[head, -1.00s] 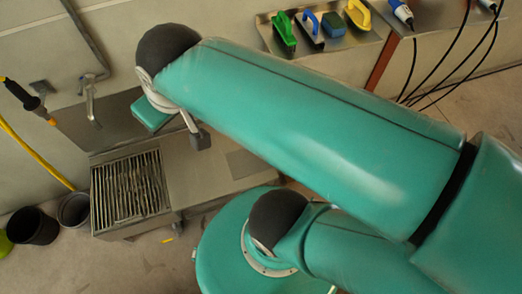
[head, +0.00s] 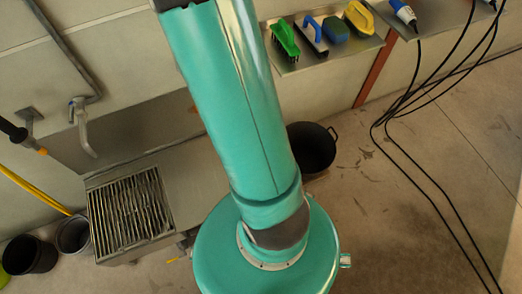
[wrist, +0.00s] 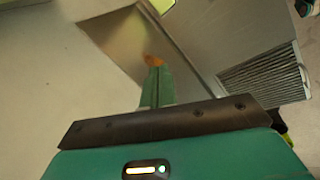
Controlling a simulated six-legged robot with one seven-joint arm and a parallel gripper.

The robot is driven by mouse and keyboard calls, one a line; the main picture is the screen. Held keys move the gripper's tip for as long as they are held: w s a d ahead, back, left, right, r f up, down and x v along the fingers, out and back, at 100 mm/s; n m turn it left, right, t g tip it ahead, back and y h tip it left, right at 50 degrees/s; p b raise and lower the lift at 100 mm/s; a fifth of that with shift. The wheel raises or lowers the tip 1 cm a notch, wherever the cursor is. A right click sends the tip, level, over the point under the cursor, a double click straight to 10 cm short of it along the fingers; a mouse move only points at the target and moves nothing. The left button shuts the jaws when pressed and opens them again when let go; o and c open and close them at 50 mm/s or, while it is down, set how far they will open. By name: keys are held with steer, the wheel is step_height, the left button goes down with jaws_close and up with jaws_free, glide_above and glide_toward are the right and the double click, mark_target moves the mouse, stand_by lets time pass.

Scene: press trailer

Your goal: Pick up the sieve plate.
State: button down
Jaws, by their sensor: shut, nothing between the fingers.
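I cannot surely pick out a sieve plate in either view. A slatted metal grate (head: 130,212) lies at the left end of the steel sink unit in the head view. It also shows as a ribbed panel at the right of the wrist view (wrist: 262,72). My gripper (wrist: 155,68) shows in the wrist view with its narrow teal fingers together and empty. The gripper is outside the head view.
A wall tap (head: 82,125) hangs over the sink. Dark buckets stand on the floor, one (head: 312,148) right of my arm, others (head: 30,256) at lower left. A wall shelf (head: 300,62) holds brushes. Black cables (head: 420,165) hang down to the floor at right.

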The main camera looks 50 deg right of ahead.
steer(key=s+d+f+n+y, duration=0.1)
steer(key=s+f, duration=0.4)
steer(key=f, duration=0.9)
steer(key=s+d+f+n+g+y, duration=0.1)
steer(key=s+f+n, duration=0.2)
steer(key=f, duration=1.2)
steer(key=s+d+f+n+g+y, duration=0.1)
steer(key=s+f+n, duration=0.1)
steer(key=s+f, duration=0.6)
step_height(320, 180, down, 7)
steer(key=shift+d+r, duration=0.1)
steer(key=shift+d, duration=0.05)
steer(key=d, duration=0.1)
steer(key=s, duration=0.1)
steer(key=d, duration=0.1)
steer(key=shift+s+d+f, duration=0.25)
steer(key=shift+d+f, duration=0.05)
steer(key=shift+f, duration=0.05)
steer(key=shift+s+d, duration=0.25)
steer(key=shift+d, duration=0.2)
